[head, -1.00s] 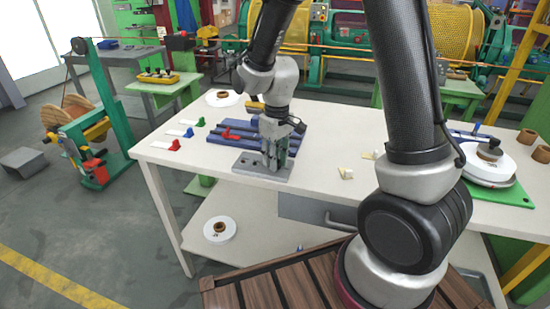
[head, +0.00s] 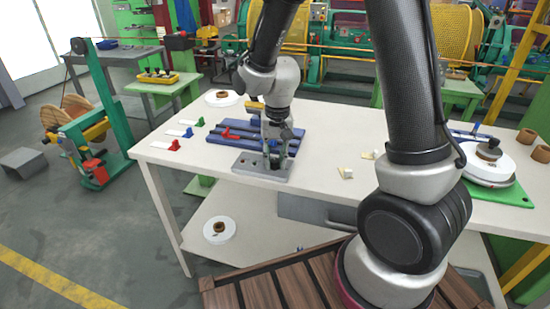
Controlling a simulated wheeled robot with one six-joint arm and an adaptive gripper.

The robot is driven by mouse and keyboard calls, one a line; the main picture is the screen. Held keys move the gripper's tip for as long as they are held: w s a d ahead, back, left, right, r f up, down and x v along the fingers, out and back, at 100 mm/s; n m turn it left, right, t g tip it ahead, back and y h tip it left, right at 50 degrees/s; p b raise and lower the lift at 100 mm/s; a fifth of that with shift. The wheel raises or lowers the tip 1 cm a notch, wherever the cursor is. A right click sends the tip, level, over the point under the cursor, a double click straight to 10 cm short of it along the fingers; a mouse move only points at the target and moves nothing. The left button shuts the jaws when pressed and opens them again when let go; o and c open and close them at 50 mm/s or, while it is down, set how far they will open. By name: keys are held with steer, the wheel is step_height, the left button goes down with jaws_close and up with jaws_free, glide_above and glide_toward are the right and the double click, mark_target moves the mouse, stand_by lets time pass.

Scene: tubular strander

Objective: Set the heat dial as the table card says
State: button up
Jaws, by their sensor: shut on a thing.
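A grey metal plate (head: 248,166) lies on the white table near its front edge, beside a blue slotted rack. My gripper (head: 274,160) points straight down over the right part of this plate. Its fingers are shut low at the plate, on what appears to be the heat dial. The dial itself is hidden by the fingers, so its setting cannot be read. Small pale cards (head: 345,173) lie on the table to the right of the plate; any writing is too small to read.
The blue rack (head: 217,130) holds a red piece just behind the plate. Red, blue and green clips (head: 175,145) with white strips lie to the left. A white spool stack (head: 488,170) on a green board stands at right. The table's front middle is clear.

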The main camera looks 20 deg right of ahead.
mark_target(277, 160)
steer(key=shift+w, duration=0.1)
stand_by(0.4)
steer(key=o, duration=1)
steer(key=shift+o, duration=0.2)
steer(key=shift+r, duration=0.1)
step_height(277, 160, up, 12)
steer(key=shift+d, duration=0.25)
steer(key=s+d+r+n+t, duration=0.1)
steer(key=s+d+r+t, duration=0.1)
steer(key=s+d+r, duration=0.3)
steer(key=s+d+r+n+t, duration=0.2)
steer(key=s+d+r, duration=0.2)
steer(key=s+d, duration=0.5)
steer(key=s, duration=0.5)
steer(key=shift+r, duration=0.4)
